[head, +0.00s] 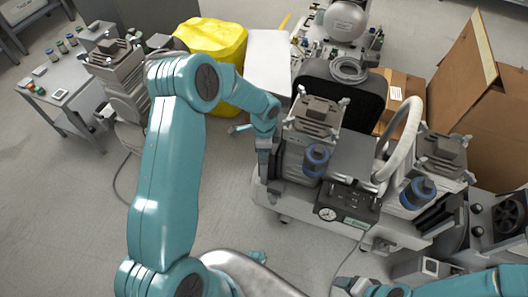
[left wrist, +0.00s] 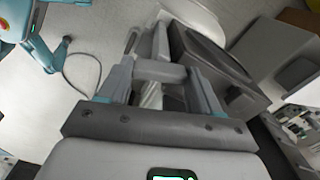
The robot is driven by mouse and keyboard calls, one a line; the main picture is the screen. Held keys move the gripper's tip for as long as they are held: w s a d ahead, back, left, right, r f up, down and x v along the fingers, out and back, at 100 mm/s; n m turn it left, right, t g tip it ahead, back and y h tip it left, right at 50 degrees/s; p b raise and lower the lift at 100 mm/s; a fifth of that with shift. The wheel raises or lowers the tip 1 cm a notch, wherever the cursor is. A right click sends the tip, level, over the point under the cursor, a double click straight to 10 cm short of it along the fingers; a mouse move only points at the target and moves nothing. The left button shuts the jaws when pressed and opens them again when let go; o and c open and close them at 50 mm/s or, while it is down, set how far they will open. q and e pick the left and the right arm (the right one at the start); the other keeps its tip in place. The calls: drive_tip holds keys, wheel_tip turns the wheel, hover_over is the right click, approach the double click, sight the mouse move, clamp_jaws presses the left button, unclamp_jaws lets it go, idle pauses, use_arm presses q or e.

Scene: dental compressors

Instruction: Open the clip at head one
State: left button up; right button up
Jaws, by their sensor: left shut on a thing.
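A dental compressor unit on a white wheeled base (head: 340,222) stands right of centre in the head view. Its nearer-left grey ribbed head (head: 315,118) has small metal clips at its corners. My left gripper (head: 264,172) points down at that head's left side. In the left wrist view my left gripper (left wrist: 158,88) is shut on a light grey clip piece (left wrist: 158,71), with a pale ridged part (left wrist: 151,96) between the fingers. The clip's exact position is hard to tell. My right gripper (head: 354,287) is low at the bottom edge, its jaw unclear.
A second ribbed head (head: 440,155) and a pale curved hose (head: 402,135) are to the right. A gauge box (head: 347,208) sits in front. Cardboard boxes (head: 485,110) stand at right. A yellow bag (head: 215,45) lies behind my left arm.

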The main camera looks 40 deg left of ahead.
use_arm(q)
drive_tip(key=n+b, duration=0.4)
drive_tip(key=n, duration=0.2)
drive_tip(key=shift+f+n, duration=0.15)
drive_tip(key=shift+n, duration=0.15)
drive_tip(key=n+b, duration=0.1)
drive_tip(key=n, duration=0.2)
drive_tip(key=shift+b, duration=0.3)
drive_tip(key=shift+n+b, duration=0.6)
drive_tip(key=shift+n, duration=0.9)
drive_tip(key=shift+r, duration=0.2)
drive_tip(key=o, duration=1.1)
drive_tip(key=shift+c, duration=0.2)
wheel_tip(320, 180, up, 16)
drive_tip(key=p, duration=0.3)
drive_tip(key=shift+r+p, duration=0.15)
drive_tip(key=shift+p, duration=0.2)
